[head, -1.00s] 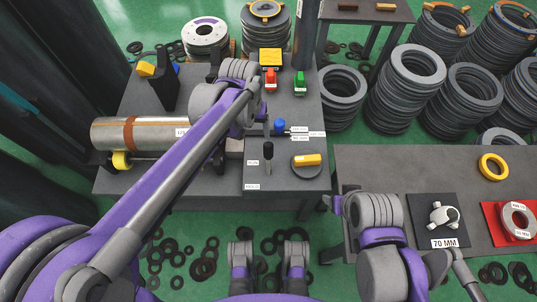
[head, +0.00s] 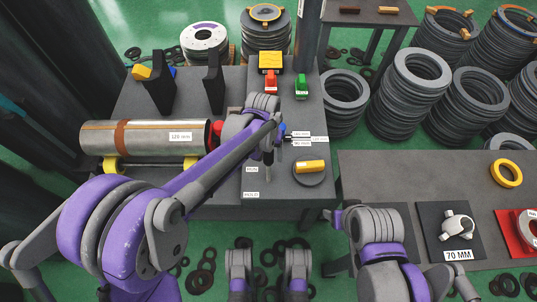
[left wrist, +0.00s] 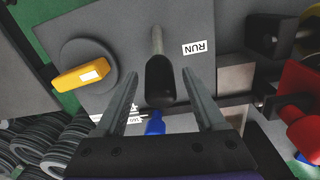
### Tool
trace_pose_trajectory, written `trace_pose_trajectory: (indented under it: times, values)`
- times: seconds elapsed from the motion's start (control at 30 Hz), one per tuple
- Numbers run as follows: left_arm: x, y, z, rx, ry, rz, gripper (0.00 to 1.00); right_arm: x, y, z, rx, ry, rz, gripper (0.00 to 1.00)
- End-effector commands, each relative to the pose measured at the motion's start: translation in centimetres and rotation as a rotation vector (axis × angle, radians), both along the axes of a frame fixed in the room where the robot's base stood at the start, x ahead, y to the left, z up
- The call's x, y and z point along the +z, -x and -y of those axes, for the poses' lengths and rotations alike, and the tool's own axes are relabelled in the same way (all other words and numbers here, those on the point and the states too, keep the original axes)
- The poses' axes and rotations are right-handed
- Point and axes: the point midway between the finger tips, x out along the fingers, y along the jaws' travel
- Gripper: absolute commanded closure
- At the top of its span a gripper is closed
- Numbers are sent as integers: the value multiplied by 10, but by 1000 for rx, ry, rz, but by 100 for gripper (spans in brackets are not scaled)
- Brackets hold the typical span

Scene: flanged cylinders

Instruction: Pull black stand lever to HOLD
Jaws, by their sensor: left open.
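The black stand lever (left wrist: 160,80) has a dark knob on a pale rod and rises from a dark plate beside a RUN label (left wrist: 195,47). In the left wrist view its knob is between the two fingers of my left gripper (left wrist: 160,74), with visible gaps on both sides. The left gripper is open and holds nothing. In the head view the left gripper (head: 266,148) is over the stand plate and my arm hides the lever's knob. The RUN label shows there (head: 252,169), with another label (head: 251,194) nearer the front, too small to read.
A yellow handle (head: 311,166) on a round disc is right of the lever. A blue knob (left wrist: 155,123) is close by the fingers. A metal cylinder (head: 150,137) lies on yellow rollers at left. Red (head: 270,82) and green (head: 301,88) switches stand behind.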

Motion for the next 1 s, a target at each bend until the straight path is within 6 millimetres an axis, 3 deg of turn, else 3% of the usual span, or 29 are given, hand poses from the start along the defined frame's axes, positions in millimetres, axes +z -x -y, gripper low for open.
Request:
trace_pose_trajectory:
  times: [0.33, 0.7, 1.0]
  values:
    - [-3, 0, 0, 0, 0, 0, 30, -1, 0, 0, 0, 0, 0, 38]
    - [-3, 0, 0, 0, 0, 0, 97, -1, 0, 0, 0, 0, 0, 38]
    - [-3, 0, 0, 0, 0, 0, 100, -1, 0, 0, 0, 0, 0, 38]
